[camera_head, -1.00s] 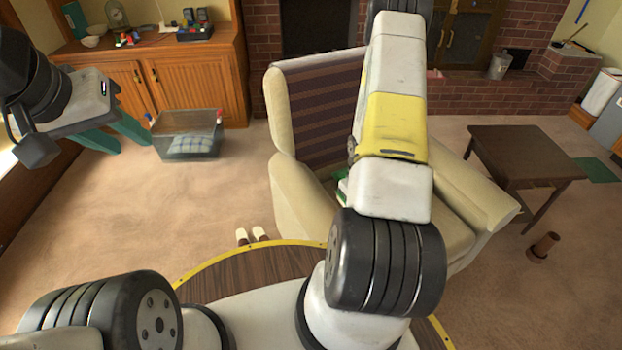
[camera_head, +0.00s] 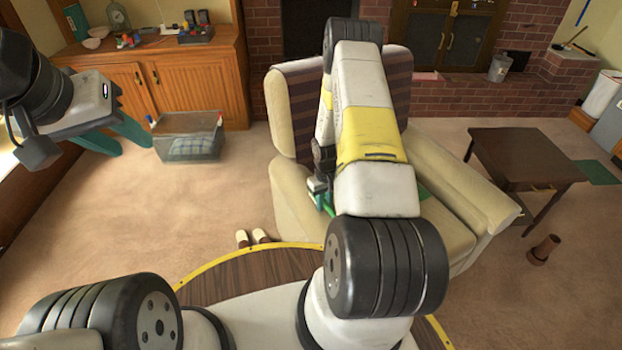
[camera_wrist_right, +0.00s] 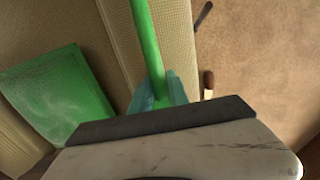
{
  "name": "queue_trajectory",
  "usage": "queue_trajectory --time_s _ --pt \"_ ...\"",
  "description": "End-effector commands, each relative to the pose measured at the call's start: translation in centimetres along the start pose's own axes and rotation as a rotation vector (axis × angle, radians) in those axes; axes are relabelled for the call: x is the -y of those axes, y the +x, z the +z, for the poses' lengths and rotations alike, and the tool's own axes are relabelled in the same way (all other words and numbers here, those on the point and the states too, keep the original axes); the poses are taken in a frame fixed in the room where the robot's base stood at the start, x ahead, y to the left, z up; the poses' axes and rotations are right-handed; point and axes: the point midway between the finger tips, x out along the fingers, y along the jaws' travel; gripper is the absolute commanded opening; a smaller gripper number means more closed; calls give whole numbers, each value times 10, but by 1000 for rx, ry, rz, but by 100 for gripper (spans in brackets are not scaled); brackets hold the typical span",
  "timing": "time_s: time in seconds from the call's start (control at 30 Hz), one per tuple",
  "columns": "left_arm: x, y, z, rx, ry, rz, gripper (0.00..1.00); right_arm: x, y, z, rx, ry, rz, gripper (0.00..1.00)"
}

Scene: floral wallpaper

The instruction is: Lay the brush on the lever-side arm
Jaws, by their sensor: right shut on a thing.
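The cream armchair (camera_head: 292,205) faces me, with a striped brown back. My right gripper (camera_head: 322,198) is above the seat's left side, near the inner edge of the left armrest, partly hidden by my arm. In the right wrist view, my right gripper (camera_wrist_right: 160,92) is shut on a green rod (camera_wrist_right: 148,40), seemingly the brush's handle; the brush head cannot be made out. The rod is seen over the armrest (camera_wrist_right: 115,50). My left gripper (camera_head: 118,142) is open and empty at the far left. I cannot clearly make out a lever.
A flat green thing (camera_wrist_right: 58,95) lies on the seat. A small dark thing (camera_wrist_right: 203,14) and a brown-tipped thing (camera_wrist_right: 209,84) show beside the armrest. Slippers (camera_head: 252,238) lie on the carpet. A clear bin (camera_head: 188,138) stands left, a dark side table (camera_head: 525,152) right.

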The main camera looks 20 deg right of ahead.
Motion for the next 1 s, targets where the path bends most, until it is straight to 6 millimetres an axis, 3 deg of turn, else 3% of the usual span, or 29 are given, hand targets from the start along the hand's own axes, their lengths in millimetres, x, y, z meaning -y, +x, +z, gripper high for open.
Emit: queue_trajectory --time_s 0.33,0.37,0.47,0.83,1.0 --pt "0 0 0 0 0 0 36 0 4 0 -1 0 0 0" --pt "0 0 0 0 0 0 36 0 4 0 -1 1 0 23" --pt "0 0 0 0 0 0 36 0 4 0 -1 0 0 42" --pt "0 0 0 0 0 0 36 -1 0 0 -1 0 1 42" --pt "0 0 0 0 0 0 36 -1 -22 -1 -3 0 1 42"
